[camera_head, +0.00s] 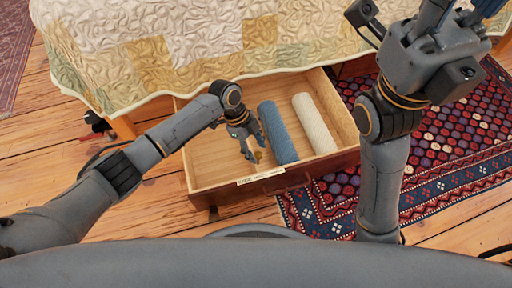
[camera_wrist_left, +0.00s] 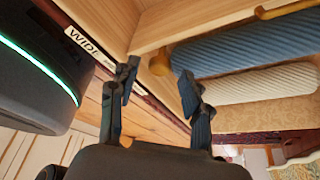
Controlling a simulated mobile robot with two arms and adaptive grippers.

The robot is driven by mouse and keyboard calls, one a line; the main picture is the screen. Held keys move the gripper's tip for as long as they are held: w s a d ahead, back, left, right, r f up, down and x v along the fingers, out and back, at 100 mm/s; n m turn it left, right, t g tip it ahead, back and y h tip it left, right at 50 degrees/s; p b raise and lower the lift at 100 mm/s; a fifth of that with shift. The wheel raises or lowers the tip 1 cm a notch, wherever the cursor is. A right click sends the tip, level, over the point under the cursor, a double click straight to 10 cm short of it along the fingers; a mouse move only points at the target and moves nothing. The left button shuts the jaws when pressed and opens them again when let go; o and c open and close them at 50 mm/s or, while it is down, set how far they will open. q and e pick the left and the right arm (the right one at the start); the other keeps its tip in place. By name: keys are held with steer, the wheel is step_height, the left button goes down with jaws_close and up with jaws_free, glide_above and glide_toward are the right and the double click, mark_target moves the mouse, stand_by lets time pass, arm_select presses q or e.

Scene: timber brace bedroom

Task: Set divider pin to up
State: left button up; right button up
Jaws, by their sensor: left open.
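An open wooden drawer (camera_head: 206,140) holds a blue roll (camera_head: 278,132) and a cream roll (camera_head: 314,123). A small amber-brown peg (camera_head: 258,156), which looks like the divider pin, is by the drawer's front near the blue roll's end. In the left wrist view the peg (camera_wrist_left: 160,62) stands at the drawer's front board, beyond and between my fingertips. Whether it is up or down I cannot tell. My left gripper (camera_head: 254,149) is open and empty, reaching down into the drawer; it also shows in the wrist view (camera_wrist_left: 158,82). My right gripper is mostly cut off at the top right.
A label (camera_head: 260,176) is on the drawer's front edge; it reads "WIDE" in part in the wrist view. A quilted bed (camera_head: 180,45) overhangs the drawer's back. A patterned rug (camera_head: 440,155) lies to the right. Another amber-brown piece (camera_wrist_left: 285,10) shows above the blue roll.

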arm_select(q)
steer(key=v, duration=1.1)
steer(key=shift+r, duration=0.35)
steer(key=shift+w, duration=0.1)
